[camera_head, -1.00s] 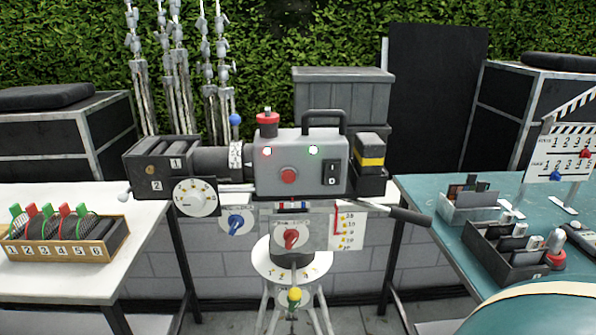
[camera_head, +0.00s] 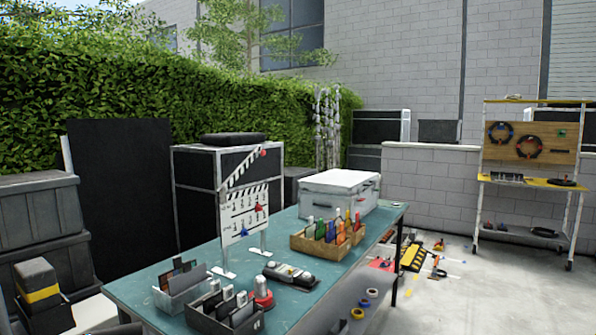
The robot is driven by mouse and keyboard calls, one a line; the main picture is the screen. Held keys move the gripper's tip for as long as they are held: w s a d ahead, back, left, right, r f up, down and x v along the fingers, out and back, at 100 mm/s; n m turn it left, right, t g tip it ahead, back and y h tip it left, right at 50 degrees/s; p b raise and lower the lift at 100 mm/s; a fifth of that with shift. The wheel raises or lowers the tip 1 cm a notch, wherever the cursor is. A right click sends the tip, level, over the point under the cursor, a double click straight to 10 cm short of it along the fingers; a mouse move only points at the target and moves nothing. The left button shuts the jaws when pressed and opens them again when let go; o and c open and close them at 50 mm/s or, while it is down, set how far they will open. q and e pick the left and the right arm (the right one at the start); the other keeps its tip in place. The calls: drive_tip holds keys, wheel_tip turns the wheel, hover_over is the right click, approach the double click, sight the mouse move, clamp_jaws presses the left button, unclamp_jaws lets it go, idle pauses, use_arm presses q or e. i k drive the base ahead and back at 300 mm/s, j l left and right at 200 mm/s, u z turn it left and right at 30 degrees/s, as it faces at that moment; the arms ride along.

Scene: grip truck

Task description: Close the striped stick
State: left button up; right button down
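A white clapperboard (camera_head: 240,217) stands upright on small feet on the teal table. Its black-and-white striped stick (camera_head: 242,170) is tilted up from the left end, with a wedge-shaped gap between it and the striped top edge of the board. A red knob (camera_head: 263,153) shows at the stick's raised right end. A blue knob (camera_head: 258,208) is on the board's face.
The teal table (camera_head: 135,290) also holds grey bins (camera_head: 225,318), a handheld device (camera_head: 291,275), a wooden organiser (camera_head: 322,250) and a white case (camera_head: 338,190). Black cases (camera_head: 212,190) stand behind. Open floor lies at right, with a shelf rack (camera_head: 528,180) beyond.

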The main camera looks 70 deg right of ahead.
sight(228, 184)
drive_tip(key=z, duration=2)
drive_tip(key=i+l+u, duration=0.1)
drive_tip(key=l+u, duration=0.15)
drive_tip(key=u, duration=0.2)
drive_tip(key=i+l+u, duration=0.1)
drive_tip(key=l+u, duration=0.25)
drive_tip(key=u, duration=0.15)
drive_tip(key=l+u, duration=0.35)
drive_tip(key=l, duration=0.65)
